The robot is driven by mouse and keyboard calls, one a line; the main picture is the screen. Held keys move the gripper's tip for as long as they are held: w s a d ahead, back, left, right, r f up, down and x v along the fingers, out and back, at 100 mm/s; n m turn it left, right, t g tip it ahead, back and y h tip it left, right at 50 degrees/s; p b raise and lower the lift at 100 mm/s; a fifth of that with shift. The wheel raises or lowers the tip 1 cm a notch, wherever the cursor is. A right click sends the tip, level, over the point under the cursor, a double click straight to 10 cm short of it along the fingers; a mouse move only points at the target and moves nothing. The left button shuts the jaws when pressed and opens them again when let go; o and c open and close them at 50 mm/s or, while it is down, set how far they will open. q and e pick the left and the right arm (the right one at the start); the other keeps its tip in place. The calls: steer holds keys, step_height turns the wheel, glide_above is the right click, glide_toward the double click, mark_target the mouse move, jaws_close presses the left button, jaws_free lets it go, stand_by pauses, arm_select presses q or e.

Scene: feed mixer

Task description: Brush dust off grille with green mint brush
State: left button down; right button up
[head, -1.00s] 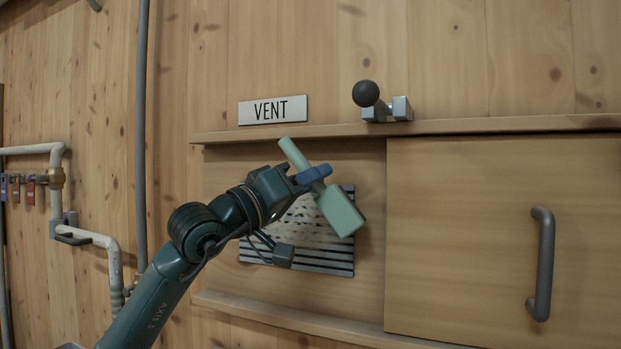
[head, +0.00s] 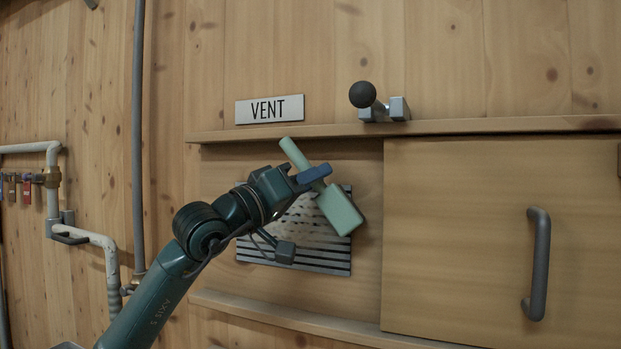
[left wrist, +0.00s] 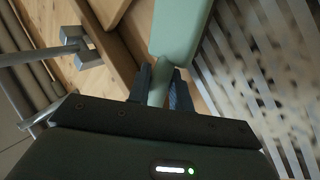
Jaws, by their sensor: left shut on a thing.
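My left gripper (head: 312,175) is shut on the handle of the mint green brush (head: 340,208) in the head view. The brush is tilted, with its wide head at the lower right and the handle end at the upper left. It is in front of the grille (head: 310,257), which has dark and light slats and patchy dust on its upper part. In the left wrist view, the brush (left wrist: 180,30) reaches up from between the fingers (left wrist: 160,88), and the dusty grille (left wrist: 262,85) is at the right. I cannot tell whether the brush touches the grille. My right gripper is out of view.
A wooden sliding panel (head: 460,230) with a grey handle (head: 538,262) stands right of the grille. Above are a rail (head: 460,126), a "VENT" sign (head: 270,109) and a black-knobbed latch (head: 363,95). White pipes (head: 95,237) run at the left.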

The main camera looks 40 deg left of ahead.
arm_select(q)
steer(key=shift+w+a, duration=0.15)
steer(key=shift+w, duration=0.25)
